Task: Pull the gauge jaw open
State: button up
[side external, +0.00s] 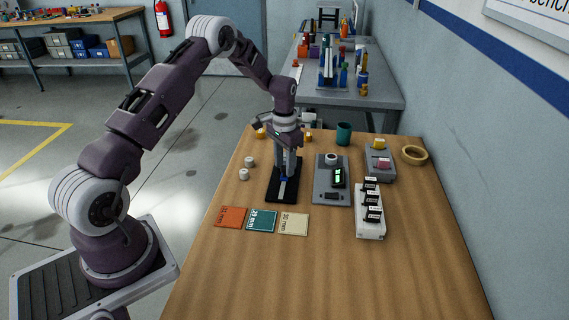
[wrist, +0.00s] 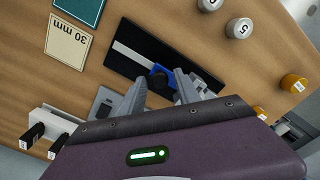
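The gauge has a black base (side external: 274,193) with a pale straight rail, lying on the wooden table; it also shows in the wrist view (wrist: 190,73). Its blue jaw (wrist: 163,71) sits on the rail and has a dark knob (wrist: 157,82). In the side view the jaw is mostly hidden by my gripper (side external: 286,177), which points down over the gauge. In the wrist view my gripper (wrist: 161,77) has its two grey fingers apart, one on each side of the dark knob. I see no clear contact between the fingers and the knob.
A grey plate with a green display (side external: 339,176) lies right of the gauge. Orange, teal (side external: 262,221) and cream (side external: 294,224) cards lie in front. Small white cylinders (side external: 244,174) stand left. The front table is clear.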

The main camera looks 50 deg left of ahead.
grip_shut()
jog(key=shift+r, duration=0.1)
dwell(1.1)
